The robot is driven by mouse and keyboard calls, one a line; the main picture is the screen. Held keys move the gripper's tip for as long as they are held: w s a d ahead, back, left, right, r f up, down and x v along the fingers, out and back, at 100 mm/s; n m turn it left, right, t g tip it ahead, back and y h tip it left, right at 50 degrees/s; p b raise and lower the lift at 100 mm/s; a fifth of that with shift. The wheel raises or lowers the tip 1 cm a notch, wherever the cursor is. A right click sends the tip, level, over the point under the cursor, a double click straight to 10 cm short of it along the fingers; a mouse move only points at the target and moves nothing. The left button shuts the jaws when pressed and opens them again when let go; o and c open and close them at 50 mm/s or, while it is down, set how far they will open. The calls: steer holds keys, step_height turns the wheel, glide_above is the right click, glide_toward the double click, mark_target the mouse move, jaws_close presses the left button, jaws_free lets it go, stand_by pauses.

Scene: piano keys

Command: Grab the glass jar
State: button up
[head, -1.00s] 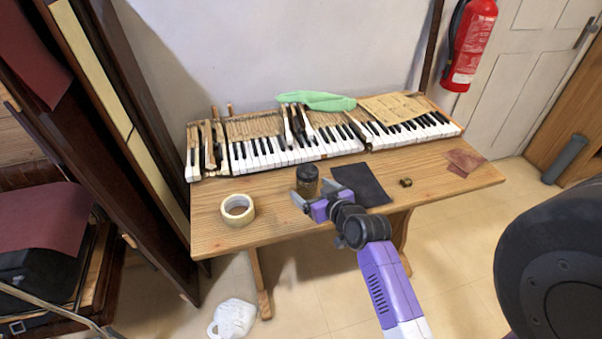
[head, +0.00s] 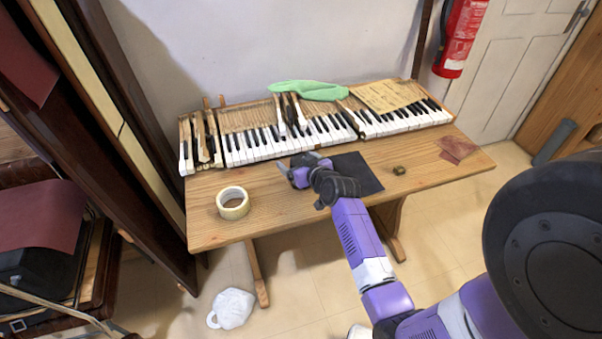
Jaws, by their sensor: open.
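My gripper (head: 299,163) is over the wooden table (head: 265,208), just in front of the piano keys and at the left edge of a dark cloth sheet. Its jaws are open, with a grey finger on each side. The glass jar does not show now; my gripper and wrist cover the place where it stood. I cannot tell whether the jar is between the fingers.
A tape roll (head: 233,203) lies to the left. The dark sheet (head: 357,173) lies beside my wrist. A small dark block (head: 399,170) and brown sandpaper (head: 457,147) are farther right.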

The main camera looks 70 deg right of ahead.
steer(key=c, duration=1.7)
jaws_close()
steer(key=shift+r, duration=0.1)
